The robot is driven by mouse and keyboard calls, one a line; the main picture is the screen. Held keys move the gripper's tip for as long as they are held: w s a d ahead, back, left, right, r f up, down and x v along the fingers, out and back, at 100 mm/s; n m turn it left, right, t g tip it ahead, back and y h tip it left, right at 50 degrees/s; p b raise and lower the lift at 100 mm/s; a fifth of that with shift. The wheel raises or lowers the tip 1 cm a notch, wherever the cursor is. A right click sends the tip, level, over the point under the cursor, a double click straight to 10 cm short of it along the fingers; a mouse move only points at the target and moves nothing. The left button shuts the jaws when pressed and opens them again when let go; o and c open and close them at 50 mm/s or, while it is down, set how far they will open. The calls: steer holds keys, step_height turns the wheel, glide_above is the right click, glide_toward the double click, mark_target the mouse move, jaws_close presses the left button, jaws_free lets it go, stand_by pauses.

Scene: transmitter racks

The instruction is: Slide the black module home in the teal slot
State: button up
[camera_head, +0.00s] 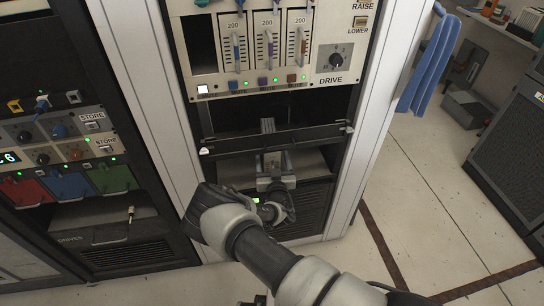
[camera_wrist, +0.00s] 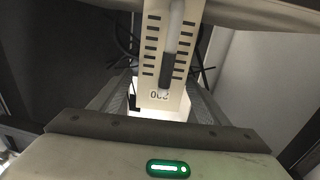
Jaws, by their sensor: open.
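A beige module face (camera_wrist: 160,50) with a black slider, tick marks and an upside-down "200" stands out in the wrist view; I take it for the black module. In the head view it is too small to make out for sure. My gripper (camera_head: 270,160) reaches into the dark recess below the fader panel. Its jaws are open, with the module face between the fingers in the wrist view; contact cannot be told. A dark empty bay (camera_head: 203,45) is at the panel's left, with a lit white square below.
Modules with blue, purple and brown sliders fill the bays (camera_head: 268,45) right of the empty one. A thin rail (camera_head: 275,139) crosses the recess opening. White rack posts (camera_head: 352,100) flank it. Another rack (camera_head: 75,160) stands left; open floor (camera_head: 425,210) lies right.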

steer(key=shift+c, duration=0.6)
jaws_close()
steer(key=shift+s, duration=0.2)
steer(key=s+d+p, duration=0.1)
steer(key=s+p, duration=0.2)
steer(key=s, duration=0.6)
steer(key=shift+s+d+p, duration=0.25)
steer(key=shift+d+p, duration=0.05)
steer(key=shift+d, duration=0.05)
stand_by(1.6)
steer(key=shift+o, duration=0.4)
jaws_free()
